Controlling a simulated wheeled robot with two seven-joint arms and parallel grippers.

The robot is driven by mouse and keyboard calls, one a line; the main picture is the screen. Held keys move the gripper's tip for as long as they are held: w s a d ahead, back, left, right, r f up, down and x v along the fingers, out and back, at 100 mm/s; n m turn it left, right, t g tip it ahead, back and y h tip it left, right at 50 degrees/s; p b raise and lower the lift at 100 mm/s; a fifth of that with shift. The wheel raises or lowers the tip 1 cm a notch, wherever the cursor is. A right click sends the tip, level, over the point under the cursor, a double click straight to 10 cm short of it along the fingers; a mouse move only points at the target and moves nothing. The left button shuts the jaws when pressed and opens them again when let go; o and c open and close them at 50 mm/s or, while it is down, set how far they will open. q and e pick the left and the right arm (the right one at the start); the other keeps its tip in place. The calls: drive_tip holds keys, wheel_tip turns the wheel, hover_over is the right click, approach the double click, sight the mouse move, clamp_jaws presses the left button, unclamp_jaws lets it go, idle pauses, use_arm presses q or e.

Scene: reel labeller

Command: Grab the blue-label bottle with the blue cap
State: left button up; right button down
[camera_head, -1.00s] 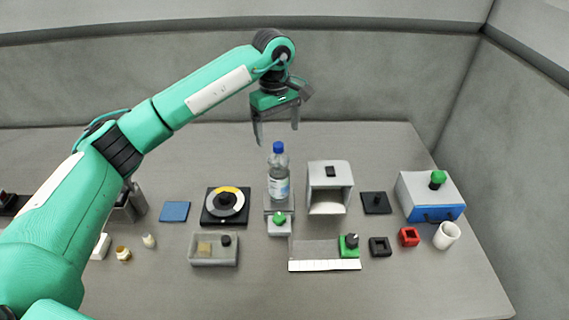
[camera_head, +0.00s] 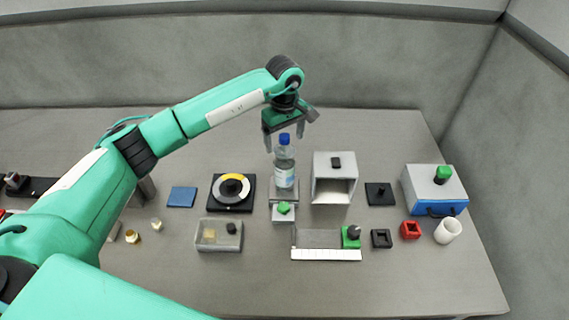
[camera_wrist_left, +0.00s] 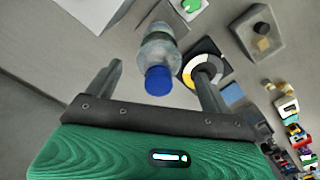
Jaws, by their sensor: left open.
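The clear bottle with a blue cap and a blue-and-white label (camera_head: 285,166) stands upright on a small grey stand (camera_head: 283,196) near the middle of the table. My left gripper (camera_head: 285,140) is open, pointing down, with its fingers around the level of the cap in the head view. In the left wrist view the bottle (camera_wrist_left: 159,50) shows between the two open fingers, its blue cap (camera_wrist_left: 158,81) towards the gripper. I cannot tell whether a finger touches it. My right gripper is not in view.
A grey open-fronted box (camera_head: 334,178) stands just right of the bottle. A black base with a yellow-and-white dial (camera_head: 232,190) is on its left. A green button (camera_head: 284,208) sits in front. A blue-and-white box (camera_head: 434,190) and white cup (camera_head: 447,231) are further right.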

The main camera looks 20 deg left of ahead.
sight(284, 147)
use_arm(q)
wheel_tip(284, 147, down, 4)
drive_tip(key=shift+w+r+p, duration=0.15)
drive_tip(key=shift+p, duration=1.1)
drive_tip(key=shift+f, duration=0.25)
drive_tip(key=c, duration=1.6)
clamp_jaws()
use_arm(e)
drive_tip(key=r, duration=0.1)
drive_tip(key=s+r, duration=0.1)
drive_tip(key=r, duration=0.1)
use_arm(q)
drive_tip(key=shift+w+r, duration=0.1)
drive_tip(key=shift+r, duration=0.1)
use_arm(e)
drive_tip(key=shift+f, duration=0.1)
